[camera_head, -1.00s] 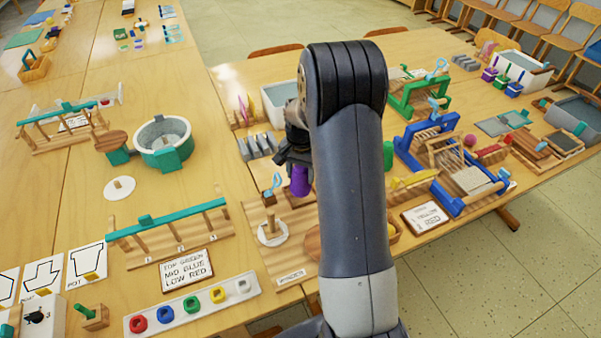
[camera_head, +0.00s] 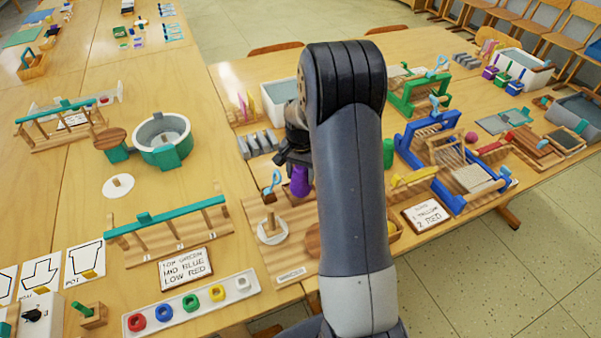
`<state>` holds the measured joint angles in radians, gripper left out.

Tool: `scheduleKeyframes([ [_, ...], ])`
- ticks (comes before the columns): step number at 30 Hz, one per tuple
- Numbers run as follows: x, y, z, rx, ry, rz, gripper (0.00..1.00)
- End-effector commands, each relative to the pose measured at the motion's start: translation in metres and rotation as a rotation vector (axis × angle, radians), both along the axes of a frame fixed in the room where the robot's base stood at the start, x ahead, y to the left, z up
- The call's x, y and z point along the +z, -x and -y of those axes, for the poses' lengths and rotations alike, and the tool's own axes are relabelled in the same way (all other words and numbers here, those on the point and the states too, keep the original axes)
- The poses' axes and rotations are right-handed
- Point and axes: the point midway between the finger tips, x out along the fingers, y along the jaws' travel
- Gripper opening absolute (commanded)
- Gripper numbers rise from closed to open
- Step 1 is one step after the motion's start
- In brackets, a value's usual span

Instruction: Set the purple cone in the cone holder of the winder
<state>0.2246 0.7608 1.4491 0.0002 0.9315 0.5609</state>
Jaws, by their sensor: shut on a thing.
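My gripper (camera_head: 296,168) is shut on the purple cone (camera_head: 300,182), which hangs below it just left of my arm. The winder is a wooden board (camera_head: 291,257) with a label at its front edge. On it stands a white disc with a wooden peg (camera_head: 270,228), which looks like the cone holder. The disc is empty, below and left of the cone in the picture. A light-blue hook (camera_head: 272,181) rises at the board's back left. The cone is apart from the peg. My arm hides the board's right part and some of the gripper.
A round wooden piece (camera_head: 313,240) shows at my arm's edge. Grey blocks (camera_head: 258,143) and a white bin (camera_head: 280,100) stand behind the winder. A teal-railed rack (camera_head: 167,222) stands left, a blue loom (camera_head: 452,165) right. Table is clear around the white disc (camera_head: 118,186).

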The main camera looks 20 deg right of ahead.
Motion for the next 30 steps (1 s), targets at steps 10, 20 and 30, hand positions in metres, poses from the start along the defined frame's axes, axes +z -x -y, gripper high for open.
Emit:
scheduleKeyframes([
  [10, 0.0004, -0.0002, 0.0001, 0.000, 0.001, 0.001, 0.20],
  [20, -0.0009, -0.0002, 0.0001, 0.000, 0.001, 0.001, 0.20],
  [30, -0.0078, -0.0001, 0.0001, 0.000, 0.000, 0.000, 0.20],
])
